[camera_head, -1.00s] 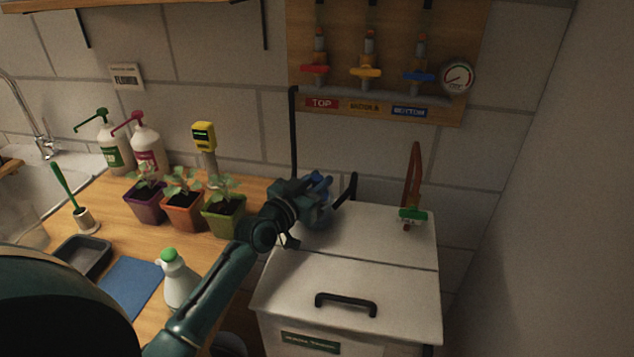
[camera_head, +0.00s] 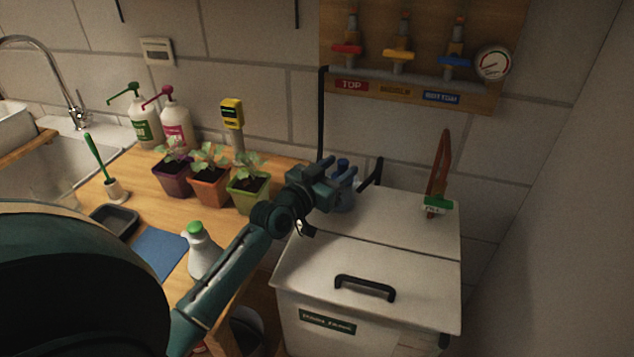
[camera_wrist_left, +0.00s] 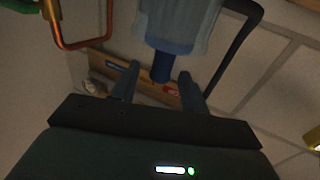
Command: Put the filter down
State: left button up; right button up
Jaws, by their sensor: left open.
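The filter (camera_head: 344,200), bluish and partly hidden by my gripper, stands at the back left of the white tank lid (camera_head: 400,230). In the left wrist view the filter (camera_wrist_left: 180,22) shows a pale translucent body with a dark blue knob. My left gripper (camera_head: 338,180) is open at the filter. In the left wrist view the gripper's fingers (camera_wrist_left: 157,82) stand apart, with the knob near the gap between their tips. I cannot tell whether they touch it. My right gripper is not in view.
A black pipe (camera_head: 322,120) runs up the wall behind the gripper. The lid's middle is clear.

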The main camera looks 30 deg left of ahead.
pick_arm(q)
jog(key=s+a, duration=0.1)
jog(key=s, duration=0.8)
jog(key=shift+s+a+b, duration=0.2)
jog(key=shift+s+b, duration=0.15)
